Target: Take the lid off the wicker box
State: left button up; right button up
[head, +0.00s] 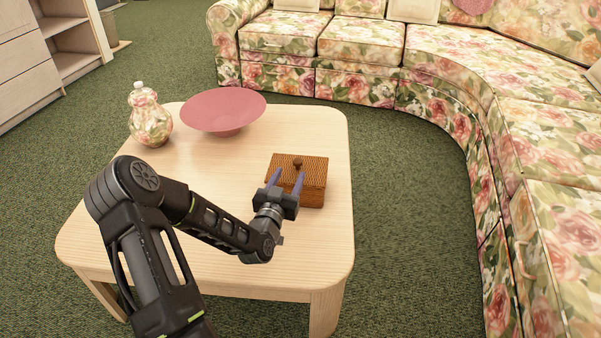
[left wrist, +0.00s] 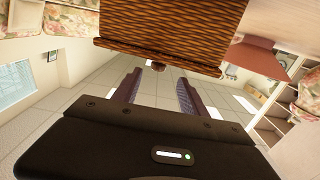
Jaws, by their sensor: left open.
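The wicker box (head: 313,197) stands on the right side of the light wooden table, with its woven brown lid (head: 312,165) on top. A small round knob (head: 298,163) rises from the lid. My left gripper (head: 287,179) is open and empty. In the head view its two fingers point at the knob, one to each side below it. In the left wrist view the woven box (left wrist: 175,30) fills the top, and the knob (left wrist: 158,67) shows beyond and between the open fingers (left wrist: 158,88), apart from them. My right gripper is not in view.
The table (head: 185,235) also holds a pink bowl (head: 223,112) at the back and a floral jar (head: 150,122) at the back left. A floral sofa (head: 440,55) curves around behind and right. Green carpet lies between the table and sofa.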

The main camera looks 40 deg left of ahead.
aim_at(296, 164)
pick_arm(q)
jog(key=shift+b+x, duration=0.3)
jog(key=shift+x, duration=0.6)
jog(key=shift+w, duration=0.4)
jog(key=shift+a, duration=0.1)
jog(key=b+x, duration=0.2)
jog(key=x, duration=0.2)
jog(key=shift+w, duration=0.6)
jog(key=shift+r, duration=0.1)
jog(key=shift+c, duration=0.3)
jog(key=shift+a, duration=0.1)
grip_shut()
